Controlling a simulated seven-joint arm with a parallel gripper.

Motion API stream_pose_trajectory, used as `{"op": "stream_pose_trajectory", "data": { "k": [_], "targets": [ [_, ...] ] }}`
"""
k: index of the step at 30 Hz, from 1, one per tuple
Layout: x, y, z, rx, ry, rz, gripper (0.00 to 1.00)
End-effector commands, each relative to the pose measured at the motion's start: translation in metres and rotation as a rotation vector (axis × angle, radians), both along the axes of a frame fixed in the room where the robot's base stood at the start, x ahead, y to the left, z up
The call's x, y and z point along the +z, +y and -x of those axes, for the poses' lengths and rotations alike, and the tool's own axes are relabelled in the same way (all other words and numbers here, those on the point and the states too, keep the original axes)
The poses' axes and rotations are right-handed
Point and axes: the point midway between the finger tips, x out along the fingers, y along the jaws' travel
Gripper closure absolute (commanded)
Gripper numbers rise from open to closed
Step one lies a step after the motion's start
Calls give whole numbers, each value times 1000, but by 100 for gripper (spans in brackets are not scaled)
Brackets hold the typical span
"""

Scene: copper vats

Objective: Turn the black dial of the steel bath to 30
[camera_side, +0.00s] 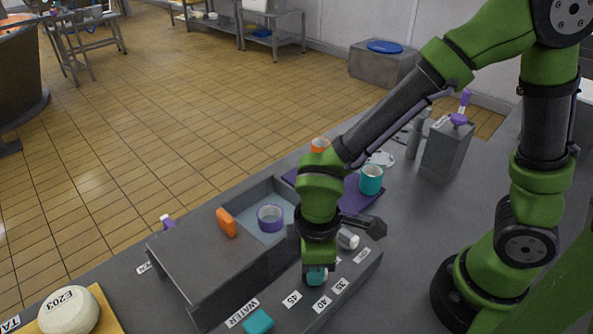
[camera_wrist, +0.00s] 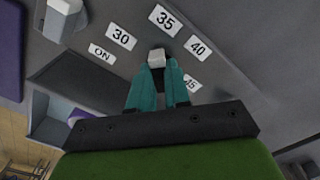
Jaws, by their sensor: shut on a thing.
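In the wrist view, the teal fingertips of my gripper (camera_wrist: 157,88) are closed on a small dial grip (camera_wrist: 157,58) with a pale end face and a dark edge. It sits amid the number labels 30 (camera_wrist: 121,36), 35 (camera_wrist: 164,18), 40 (camera_wrist: 197,47) and 45 (camera_wrist: 190,83). Which number it points to I cannot tell. In the side view my gripper (camera_side: 317,275) reaches down to the front panel of the steel bath (camera_side: 208,260), and its fingers hide the dial.
A white knob (camera_side: 347,238) is close beside my wrist, near the ON label (camera_wrist: 102,54). A teal block (camera_side: 258,322) is by the WATER label (camera_side: 242,313). A purple ring (camera_side: 270,218) and an orange block (camera_side: 227,222) are at the basin. The counter right of the bath has free room.

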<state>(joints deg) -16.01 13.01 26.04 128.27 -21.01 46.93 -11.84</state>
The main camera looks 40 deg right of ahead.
Motion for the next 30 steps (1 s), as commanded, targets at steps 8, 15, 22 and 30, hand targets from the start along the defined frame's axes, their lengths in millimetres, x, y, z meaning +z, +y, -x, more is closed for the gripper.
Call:
{"op": "stream_pose_trajectory", "data": {
  "k": [8, 15, 22, 30],
  "targets": [
    [1, 0, 0, 261, -1, 1, 100],
    [1, 0, 0, 470, -1, 1, 100],
    [1, 0, 0, 624, -1, 0, 100],
    [1, 0, 0, 724, -1, 0, 100]
  ]
}}
